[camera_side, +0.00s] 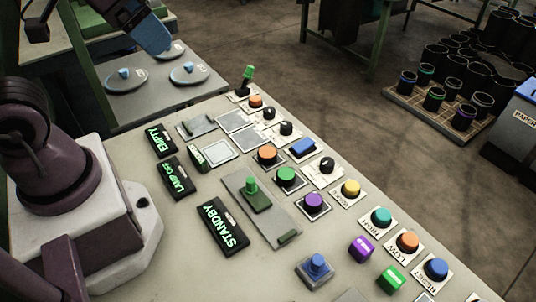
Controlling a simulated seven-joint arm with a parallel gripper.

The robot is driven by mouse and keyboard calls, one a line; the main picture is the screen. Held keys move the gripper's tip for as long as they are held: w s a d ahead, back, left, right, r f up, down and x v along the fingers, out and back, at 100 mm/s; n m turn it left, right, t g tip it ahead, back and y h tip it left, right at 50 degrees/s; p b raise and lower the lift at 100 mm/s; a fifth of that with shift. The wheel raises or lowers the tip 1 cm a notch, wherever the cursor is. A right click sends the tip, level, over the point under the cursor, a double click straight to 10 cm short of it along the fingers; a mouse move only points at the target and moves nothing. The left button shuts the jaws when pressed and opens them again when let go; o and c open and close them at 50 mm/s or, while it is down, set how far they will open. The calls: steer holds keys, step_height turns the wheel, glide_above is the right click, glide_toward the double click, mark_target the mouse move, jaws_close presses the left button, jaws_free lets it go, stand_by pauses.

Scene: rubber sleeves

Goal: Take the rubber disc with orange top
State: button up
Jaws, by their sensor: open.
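No loose rubber disc with an orange top can be made out for sure. Orange-topped round buttons sit on the sloped control panel (130,130): one near its far end (255,101), one in the middle (267,154), and one low on the right (407,241). Grey discs with blue knobs, one at the front (188,72) and one to its left (125,76), lie on a grey side table at the upper left. Their tops show no orange. My gripper cannot be made out in this view.
Several black rubber sleeves (434,98), some with coloured rims, stand on a tray at the right beside a blue-topped bin (527,90). The panel carries raised buttons, a green lever (247,75) and lit signs (222,227). Open floor (350,120) lies between.

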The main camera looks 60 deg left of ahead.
steer(key=n+g, duration=0.6)
steer(key=n, duration=1.1)
glide_above(267, 151)
steer(key=f, duration=2.9)
steer(key=shift+d+f, duration=0.2)
steer(key=shift+d, duration=0.2)
steer(key=shift+a+f, duration=0.2)
steer(key=shift+f, duration=1.15)
steer(key=shift+a+f, duration=0.15)
steer(key=shift+f, duration=1.2)
steer(key=shift+c, duration=0.5)
steer(key=c, duration=0.9)
